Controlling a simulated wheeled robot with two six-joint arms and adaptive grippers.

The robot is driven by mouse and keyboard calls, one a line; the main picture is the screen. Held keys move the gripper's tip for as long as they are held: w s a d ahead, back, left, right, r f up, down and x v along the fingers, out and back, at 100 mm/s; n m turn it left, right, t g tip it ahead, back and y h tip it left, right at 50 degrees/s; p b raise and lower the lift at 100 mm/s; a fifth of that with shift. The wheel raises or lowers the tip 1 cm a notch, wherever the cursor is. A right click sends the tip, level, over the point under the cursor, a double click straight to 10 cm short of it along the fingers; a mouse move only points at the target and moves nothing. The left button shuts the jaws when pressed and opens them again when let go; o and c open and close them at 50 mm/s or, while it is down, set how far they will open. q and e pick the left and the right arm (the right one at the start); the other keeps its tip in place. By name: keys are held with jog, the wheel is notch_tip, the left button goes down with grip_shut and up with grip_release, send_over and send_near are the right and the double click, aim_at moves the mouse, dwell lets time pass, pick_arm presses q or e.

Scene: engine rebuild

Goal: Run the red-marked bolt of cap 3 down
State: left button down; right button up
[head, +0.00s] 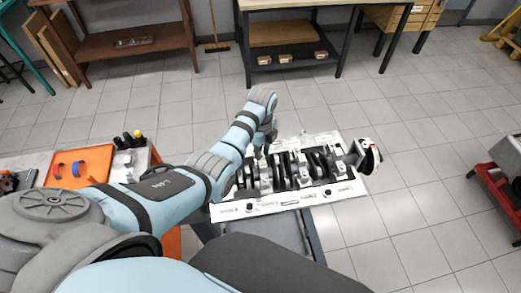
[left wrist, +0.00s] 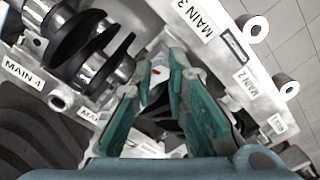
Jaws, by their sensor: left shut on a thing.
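The white engine block (head: 285,203) lies on a stand, with the dark crankshaft (left wrist: 95,55) along its middle. In the left wrist view, labels read MAIN 3 (left wrist: 198,22), MAIN 4 (left wrist: 22,71) and MAIN 2. My left gripper (head: 267,143) points down over the block's left half. In the left wrist view, the green fingers of this gripper (left wrist: 158,82) are closed around a pale piece with a red mark, which appears to be the red-marked bolt (left wrist: 155,72). Its lower part and its seat are hidden by the fingers. My right gripper is not in view.
A white and black thing with red on it (head: 369,155) stands at the block's right end. A side table at left holds an orange tray (head: 98,158) with small parts. A red cart (head: 507,160) stands at far right. The tiled floor between is clear.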

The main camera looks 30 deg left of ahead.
pick_arm(q)
jog(key=shift+w+r+m, duration=0.1)
jog(key=shift+r+m, duration=0.05)
jog(key=shift+m, duration=1.85)
jog(key=c, duration=1.6)
grip_release()
jog(key=shift+s, duration=0.2)
notch_tip(320, 180, up, 8)
jog(key=shift+s+d+r, duration=0.1)
jog(key=shift+s, duration=0.05)
